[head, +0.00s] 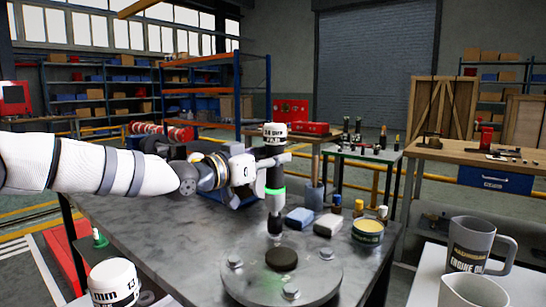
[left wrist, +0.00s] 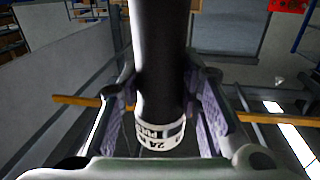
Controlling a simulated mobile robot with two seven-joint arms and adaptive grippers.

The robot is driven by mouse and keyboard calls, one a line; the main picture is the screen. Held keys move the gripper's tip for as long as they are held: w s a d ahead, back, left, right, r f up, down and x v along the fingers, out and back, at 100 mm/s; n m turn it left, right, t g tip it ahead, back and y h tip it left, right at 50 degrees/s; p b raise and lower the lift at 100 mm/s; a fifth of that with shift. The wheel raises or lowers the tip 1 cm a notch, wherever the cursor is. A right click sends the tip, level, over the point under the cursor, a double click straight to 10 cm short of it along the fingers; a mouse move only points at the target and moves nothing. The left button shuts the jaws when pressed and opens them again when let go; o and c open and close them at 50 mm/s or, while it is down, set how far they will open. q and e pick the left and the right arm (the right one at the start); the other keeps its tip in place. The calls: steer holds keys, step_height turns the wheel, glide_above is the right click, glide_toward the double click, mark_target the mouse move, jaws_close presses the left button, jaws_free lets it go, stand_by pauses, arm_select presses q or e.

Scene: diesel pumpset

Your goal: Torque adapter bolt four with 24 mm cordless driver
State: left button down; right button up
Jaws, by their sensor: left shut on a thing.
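My left gripper (head: 258,170) is shut on the cordless driver (head: 275,180), and holds it upright with a white cap on top and a lit green ring. In the left wrist view the driver's dark body (left wrist: 160,70) stands between the finger pads, with a white band marked 24. The driver's dark socket (head: 275,224) points down at the back of the round grey adapter plate (head: 320,272). Bolt heads show at the plate's left (head: 235,260) and front (head: 290,292). My right gripper is out of view.
A white-capped tool marked 13 (head: 113,283) is at the lower left. A grey mug (head: 478,248) stands at the right. The table's left part (head: 150,220) is clear.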

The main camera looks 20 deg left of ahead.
mark_target(267, 139)
arm_select(q)
steer(key=shift+f, duration=0.8)
stand_by(1.4)
steer(key=shift+r+p, duration=0.3)
steer(key=shift+r, duration=2.7)
